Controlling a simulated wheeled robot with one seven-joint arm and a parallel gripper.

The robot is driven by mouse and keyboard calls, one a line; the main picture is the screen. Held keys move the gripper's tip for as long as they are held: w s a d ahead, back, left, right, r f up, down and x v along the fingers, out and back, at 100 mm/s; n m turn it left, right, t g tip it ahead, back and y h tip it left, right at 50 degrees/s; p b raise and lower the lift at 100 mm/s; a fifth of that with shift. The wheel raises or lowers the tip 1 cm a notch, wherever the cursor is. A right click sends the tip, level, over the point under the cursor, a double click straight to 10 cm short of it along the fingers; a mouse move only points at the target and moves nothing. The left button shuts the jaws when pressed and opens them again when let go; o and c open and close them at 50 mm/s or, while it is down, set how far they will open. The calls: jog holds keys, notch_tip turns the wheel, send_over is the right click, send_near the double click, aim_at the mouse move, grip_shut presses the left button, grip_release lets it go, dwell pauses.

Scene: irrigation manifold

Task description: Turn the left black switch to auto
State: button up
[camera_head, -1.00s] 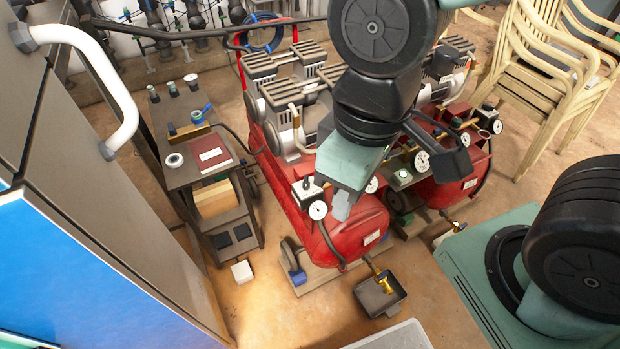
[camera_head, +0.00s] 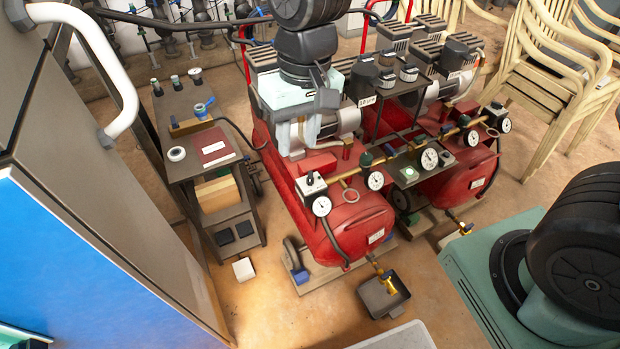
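The left black switch (camera_head: 307,181) is a small black knob on a pale box at the front of the left red compressor (camera_head: 352,228), beside a round gauge (camera_head: 321,206). Its setting is too small to read. A similar box with a black top (camera_head: 494,112) sits on the right compressor (camera_head: 466,172). My gripper (camera_head: 298,138) points down over the left compressor's motor, behind and above the left switch in the picture and apart from it. Pale fingers show, but whether they are open or shut is unclear. No held object shows.
A grey cart (camera_head: 212,168) with small items stands left of the compressors. A cabinet with a white handle (camera_head: 98,55) fills the left edge. A black tray (camera_head: 384,296) lies on the floor in front. Cream chairs (camera_head: 545,75) are stacked at right.

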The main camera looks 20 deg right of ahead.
jog(key=w+d+f+m+b, duration=0.2)
jog(key=w+f+m, duration=0.1)
jog(key=w+f, duration=0.55)
jog(key=m+h+b, duration=0.1)
jog(key=m, duration=0.3)
send_over(310, 177)
notch_tip(310, 177, down, 10)
notch_tip(310, 177, down, 16)
jog(key=shift+f, duration=0.25)
grip_shut()
